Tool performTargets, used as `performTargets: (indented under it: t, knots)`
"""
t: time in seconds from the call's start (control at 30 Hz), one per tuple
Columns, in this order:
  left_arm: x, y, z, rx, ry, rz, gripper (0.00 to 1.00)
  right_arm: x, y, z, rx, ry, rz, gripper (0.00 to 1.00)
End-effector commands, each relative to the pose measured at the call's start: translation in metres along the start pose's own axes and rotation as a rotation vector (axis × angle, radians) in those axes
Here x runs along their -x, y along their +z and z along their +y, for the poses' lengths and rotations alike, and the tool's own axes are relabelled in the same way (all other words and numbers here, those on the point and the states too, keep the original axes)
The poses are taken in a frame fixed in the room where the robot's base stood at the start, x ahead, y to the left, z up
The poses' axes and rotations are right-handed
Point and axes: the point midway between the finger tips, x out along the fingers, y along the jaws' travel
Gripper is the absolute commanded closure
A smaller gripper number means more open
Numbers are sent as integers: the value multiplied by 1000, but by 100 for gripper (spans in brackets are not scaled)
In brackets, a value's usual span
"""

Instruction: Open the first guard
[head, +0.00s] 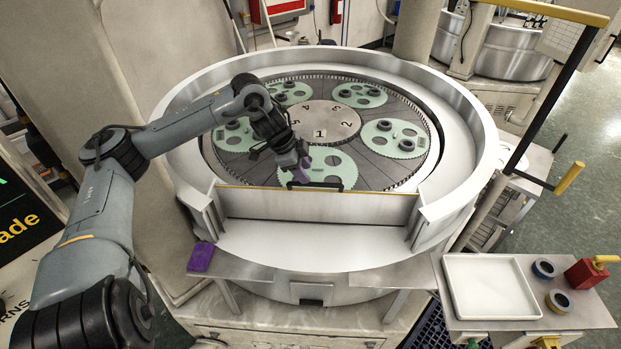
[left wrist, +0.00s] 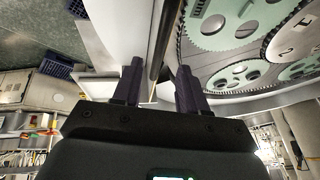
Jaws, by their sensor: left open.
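The front guard (head: 316,206) is a pale upright panel with a yellowish top edge, closing the gap in the round machine's rim (head: 470,150). It stands upright between two side posts. A dark handle (head: 342,186) shows at its top middle. My left gripper (head: 302,174) is above the guard's top edge, by the left part of the handle, with purple fingers. In the left wrist view my left gripper (left wrist: 158,78) is open, and a dark bar (left wrist: 166,35) runs down towards the gap between its fingers; I cannot tell if they touch. My right gripper is not seen.
Behind the guard lie green toothed carriers (head: 325,163) around a numbered centre plate (head: 320,121). A purple block (head: 201,257) is on the front left ledge. At the right, a side table holds a white tray (head: 491,286), two rings and a red block (head: 586,273).

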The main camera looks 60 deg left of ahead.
Motion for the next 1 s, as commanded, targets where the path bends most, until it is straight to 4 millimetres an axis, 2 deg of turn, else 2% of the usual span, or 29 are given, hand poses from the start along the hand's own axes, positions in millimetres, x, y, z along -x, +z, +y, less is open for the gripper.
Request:
performTargets:
  t: [0.6,1.0]
  knots:
    - [-43,2,0,2,-1,-6,58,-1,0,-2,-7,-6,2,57]
    - [-54,0,0,0,1,-1,58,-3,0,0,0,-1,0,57]
